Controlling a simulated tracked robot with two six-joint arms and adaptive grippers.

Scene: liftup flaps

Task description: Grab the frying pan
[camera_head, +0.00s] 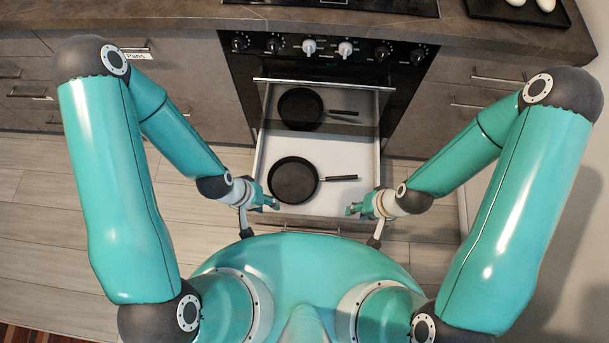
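A black frying pan (293,181) lies in the open white drawer (336,198) below the oven, its handle pointing right. What looks like a second dark pan (300,109) shows further back, with a handle also pointing right; it may be a reflection in the oven front. My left gripper (273,203) is at the drawer's left edge, just left of and in front of the near pan, apart from it. My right gripper (351,209) is at the drawer's right side, in front of the pan's handle end. Both grippers are small here, and their finger gaps are hard to make out.
The black oven (330,63) with its knobs stands behind the drawer. Grey cabinets (195,88) flank it on both sides. A dark tray (515,12) with pale items sits on the counter at the top right. The floor to the left is clear.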

